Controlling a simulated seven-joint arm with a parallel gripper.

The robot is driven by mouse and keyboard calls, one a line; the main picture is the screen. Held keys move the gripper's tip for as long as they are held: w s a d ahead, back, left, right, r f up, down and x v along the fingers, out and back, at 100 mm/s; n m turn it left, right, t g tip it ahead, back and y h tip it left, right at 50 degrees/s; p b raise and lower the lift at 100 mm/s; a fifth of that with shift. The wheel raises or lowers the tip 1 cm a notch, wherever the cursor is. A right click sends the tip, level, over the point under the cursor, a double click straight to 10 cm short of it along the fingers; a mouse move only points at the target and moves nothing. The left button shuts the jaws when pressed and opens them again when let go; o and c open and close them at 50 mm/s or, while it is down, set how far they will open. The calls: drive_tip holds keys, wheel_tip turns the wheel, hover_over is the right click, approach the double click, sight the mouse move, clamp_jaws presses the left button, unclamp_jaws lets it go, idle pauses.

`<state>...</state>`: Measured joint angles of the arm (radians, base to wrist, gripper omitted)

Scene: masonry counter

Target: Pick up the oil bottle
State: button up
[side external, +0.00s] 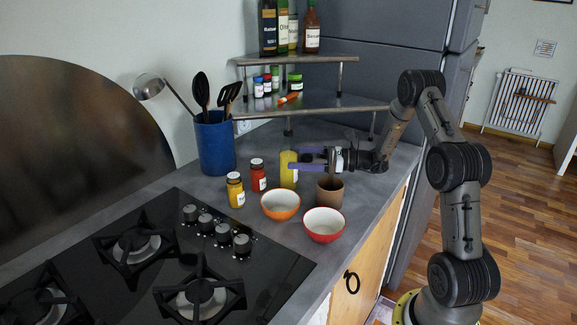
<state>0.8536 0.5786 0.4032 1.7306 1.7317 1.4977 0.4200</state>
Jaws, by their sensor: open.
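A yellow bottle (287,178), which may be the oil bottle, stands upright on the grey counter. My gripper (296,159) reaches in from the right with its purple fingers level and open. The fingertips are at the bottle's upper part, and the near finger overlaps it in the picture. I cannot tell whether they touch it or fully straddle it. Another bottle, with a pale green label (283,32) that seems to read "Oliv", stands on the top corner shelf among dark bottles.
A brown mortar (330,192) stands just below my gripper. An orange bowl (280,206), a red bowl (324,226), a red jar (258,176) and a yellow jar (236,191) are close by. A blue utensil holder (214,145), the shelf (340,105) and a black hob (150,275) surround them.

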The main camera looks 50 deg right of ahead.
drive_tip(key=x, duration=0.6)
drive_tip(key=shift+c, duration=0.3)
drive_tip(key=shift+r, duration=0.1)
clamp_jaws()
